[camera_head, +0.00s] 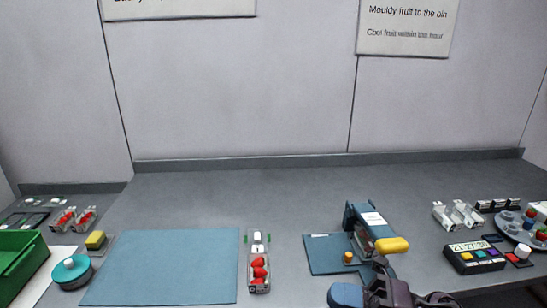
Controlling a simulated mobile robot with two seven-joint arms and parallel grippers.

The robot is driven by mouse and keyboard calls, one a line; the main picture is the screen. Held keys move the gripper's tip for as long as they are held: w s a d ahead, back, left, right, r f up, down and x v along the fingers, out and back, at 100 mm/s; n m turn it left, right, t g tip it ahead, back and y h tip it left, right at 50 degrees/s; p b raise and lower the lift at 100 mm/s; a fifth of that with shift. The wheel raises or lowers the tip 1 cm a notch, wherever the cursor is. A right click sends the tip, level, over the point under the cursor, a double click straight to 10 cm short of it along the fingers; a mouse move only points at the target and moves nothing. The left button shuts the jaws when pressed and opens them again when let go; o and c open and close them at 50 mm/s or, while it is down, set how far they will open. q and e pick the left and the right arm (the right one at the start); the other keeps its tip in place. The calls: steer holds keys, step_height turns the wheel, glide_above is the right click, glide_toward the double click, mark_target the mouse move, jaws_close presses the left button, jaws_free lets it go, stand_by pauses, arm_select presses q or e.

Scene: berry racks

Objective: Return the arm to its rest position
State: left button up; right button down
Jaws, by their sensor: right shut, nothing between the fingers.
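My right gripper (385,274) shows at the bottom right of the head view, dark and seen partly from above. It is shut with nothing held. It is just in front of a blue upright device (364,222) with a white label, and overlaps the lower part of that device's yellow handle (392,245) in the picture. I cannot tell whether they touch. The rest of that arm is cut off by the lower edge. My left gripper is not in view.
A clear punnet (258,285) with red berries stands right of a bare blue mat (165,266). A green crate (24,262) and teal round device (72,270) are at left. A dark display box (474,258) and round tray (520,232) are at right. The table's back is clear.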

steer(key=w+d+f+m+t+h, duration=0.1)
steer(key=d+f+m+t+h, duration=0.55)
steer(key=m, duration=0.55)
steer(key=w+d+f+m+t+h, duration=0.1)
steer(key=d+f+m+t+h, duration=0.55)
steer(key=m, duration=0.65)
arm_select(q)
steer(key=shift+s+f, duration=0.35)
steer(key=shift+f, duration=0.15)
arm_select(e)
steer(key=s+d+f+m+g+h, duration=0.2)
steer(key=s+f+m+h, duration=0.1)
steer(key=s+f, duration=0.3)
steer(key=s+d+f+m+g+h, duration=0.1)
steer(key=s+f+m+g+h, duration=0.2)
steer(key=s+f+m, duration=0.3)
step_height(320, 180, down, 5)
steer(key=shift+d+r+h, duration=0.15)
steer(key=shift+d+h, duration=0.25)
steer(key=shift+h, duration=0.1)
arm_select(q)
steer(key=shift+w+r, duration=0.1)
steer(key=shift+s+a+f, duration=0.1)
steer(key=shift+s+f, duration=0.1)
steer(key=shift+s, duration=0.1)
